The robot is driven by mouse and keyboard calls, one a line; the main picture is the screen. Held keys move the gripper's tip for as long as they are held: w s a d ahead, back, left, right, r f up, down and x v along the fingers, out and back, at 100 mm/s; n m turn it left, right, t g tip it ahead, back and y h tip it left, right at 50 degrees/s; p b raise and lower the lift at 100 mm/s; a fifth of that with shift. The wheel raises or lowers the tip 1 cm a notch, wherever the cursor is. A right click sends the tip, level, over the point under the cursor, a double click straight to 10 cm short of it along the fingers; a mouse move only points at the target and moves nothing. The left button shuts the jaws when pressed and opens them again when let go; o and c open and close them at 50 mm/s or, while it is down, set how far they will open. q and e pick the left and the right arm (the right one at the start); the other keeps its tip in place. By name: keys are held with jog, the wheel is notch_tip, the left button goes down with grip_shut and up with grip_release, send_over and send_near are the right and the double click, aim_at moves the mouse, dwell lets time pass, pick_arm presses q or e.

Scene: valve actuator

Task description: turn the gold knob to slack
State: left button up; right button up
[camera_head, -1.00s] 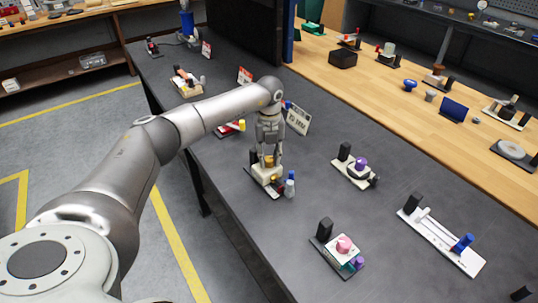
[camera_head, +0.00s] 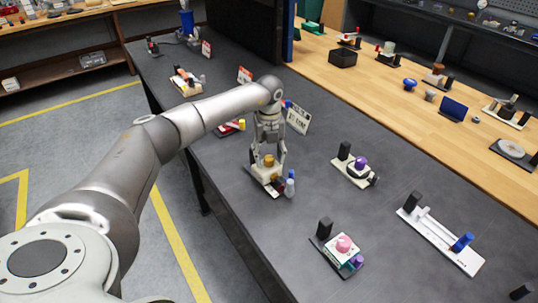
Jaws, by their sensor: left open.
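The gold knob (camera_head: 269,160) sits on top of a small pale device (camera_head: 260,174) on the dark table. My left gripper (camera_head: 269,156) points down over this device. Its fingers are spread apart, one on each side of the knob. I cannot tell whether they touch it. The gripper's body hides part of what lies behind it, and any marking for slack is too small to read. My right gripper is not in view.
A small blue-topped grey piece (camera_head: 290,186) stands close to the device's right. A sign (camera_head: 298,118) stands behind. A purple-knob device (camera_head: 360,163) and a pink-knob device (camera_head: 343,245) stand to the right. Bare dark table lies between them.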

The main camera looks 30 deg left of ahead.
aim_at(269, 158)
pick_arm(q)
notch_tip(269, 158, up, 12)
dwell(0.6)
dwell(0.5)
